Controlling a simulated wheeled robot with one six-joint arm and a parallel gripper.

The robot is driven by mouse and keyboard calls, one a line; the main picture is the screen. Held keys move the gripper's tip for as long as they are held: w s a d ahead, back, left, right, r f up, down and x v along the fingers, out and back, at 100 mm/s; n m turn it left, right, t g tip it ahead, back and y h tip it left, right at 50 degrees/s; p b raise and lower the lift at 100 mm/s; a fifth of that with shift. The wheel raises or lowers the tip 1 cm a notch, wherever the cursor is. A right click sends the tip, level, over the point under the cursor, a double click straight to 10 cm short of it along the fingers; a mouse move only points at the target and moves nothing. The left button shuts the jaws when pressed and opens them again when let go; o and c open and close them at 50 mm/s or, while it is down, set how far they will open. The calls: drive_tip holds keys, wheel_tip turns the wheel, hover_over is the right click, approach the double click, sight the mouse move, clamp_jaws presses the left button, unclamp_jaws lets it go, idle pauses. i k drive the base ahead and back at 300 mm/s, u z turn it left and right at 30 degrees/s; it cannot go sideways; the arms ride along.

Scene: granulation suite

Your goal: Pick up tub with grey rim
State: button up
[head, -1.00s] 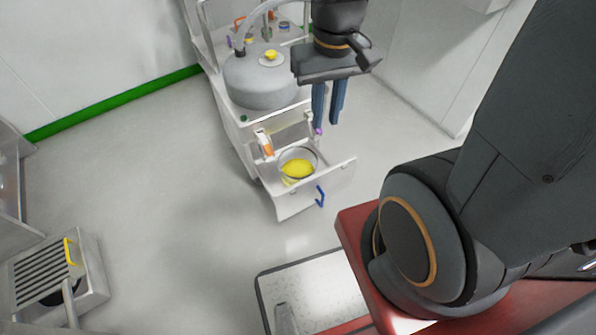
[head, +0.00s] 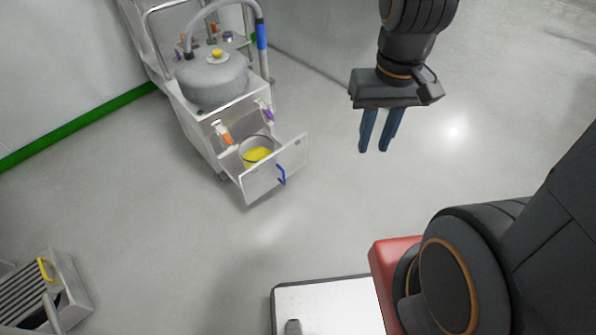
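The tub with grey rim (head: 257,154) sits in the open drawer (head: 262,184) of a white cart, in the head view left of centre. Its inside shows something yellow, and the drawer front hides its lower part. My gripper (head: 374,150) hangs to the right of the cart, clear of the tub and the drawer. Its two blue fingers point down, with a narrow gap between them and nothing held.
The white cart (head: 198,132) carries a grey rounded vessel (head: 213,80) with a yellow knob and a hose. A blue handle (head: 281,174) sticks out from the drawer front. A slatted metal box (head: 62,285) stands at lower left. The floor between is clear.

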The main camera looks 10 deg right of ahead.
sight(253, 148)
drive_tip(key=z, duration=3.9)
drive_tip(key=i, duration=0.1)
drive_tip(key=u, duration=2.75)
drive_tip(key=i, duration=1.35)
drive_tip(key=u, duration=0.35)
drive_tip(key=i, duration=0.75)
drive_tip(key=u, duration=1.4)
drive_tip(key=i, duration=0.55)
drive_tip(key=u, duration=0.5)
